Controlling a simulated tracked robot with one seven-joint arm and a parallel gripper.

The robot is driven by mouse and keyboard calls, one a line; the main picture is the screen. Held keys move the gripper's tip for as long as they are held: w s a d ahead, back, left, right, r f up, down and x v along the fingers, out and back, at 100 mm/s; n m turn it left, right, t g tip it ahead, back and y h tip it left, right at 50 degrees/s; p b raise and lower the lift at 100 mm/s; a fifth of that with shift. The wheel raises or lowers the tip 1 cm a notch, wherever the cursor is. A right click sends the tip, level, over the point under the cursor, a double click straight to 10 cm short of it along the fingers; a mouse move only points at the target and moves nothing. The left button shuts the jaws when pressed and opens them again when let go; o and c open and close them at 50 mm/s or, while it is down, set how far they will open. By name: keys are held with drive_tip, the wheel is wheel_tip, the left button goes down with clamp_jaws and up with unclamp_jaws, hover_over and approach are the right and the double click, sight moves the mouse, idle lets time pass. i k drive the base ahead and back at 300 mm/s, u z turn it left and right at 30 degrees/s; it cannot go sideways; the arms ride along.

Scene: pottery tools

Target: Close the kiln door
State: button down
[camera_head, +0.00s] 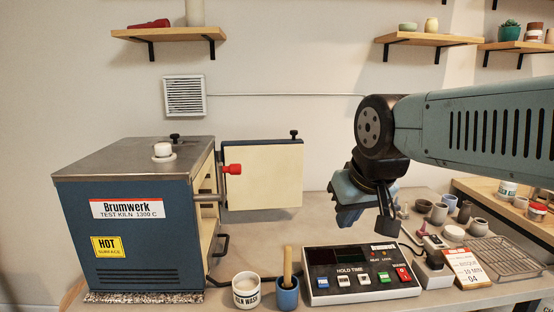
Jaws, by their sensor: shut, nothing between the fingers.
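The kiln (135,220) is a blue box with a grey steel top, standing at the left of the bench. Its door (264,176) stands open, swung out to the right of the body, with its cream inner face showing. A red knob (232,169) shows at the door's left part, near a metal rod from the kiln's side. The kiln's opening is seen only edge-on, so its inside is mostly hidden. My gripper (387,226) is shut and empty, pointing down, to the right of the door and apart from it, above the controller's right end.
A controller box (361,275) with several buttons lies on the bench below my gripper. A white cup (246,290) and a blue pot (287,294) with a wooden handle stand in front of the door. Several small pots (439,212) and a wire rack (505,257) are at right.

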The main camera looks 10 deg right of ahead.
sight(271, 175)
drive_tip(key=z, duration=0.05)
drive_tip(key=k, duration=0.3)
drive_tip(key=z, duration=1.1)
drive_tip(key=k, duration=1.15)
drive_tip(key=u, duration=0.85)
drive_tip(key=i, duration=1.7)
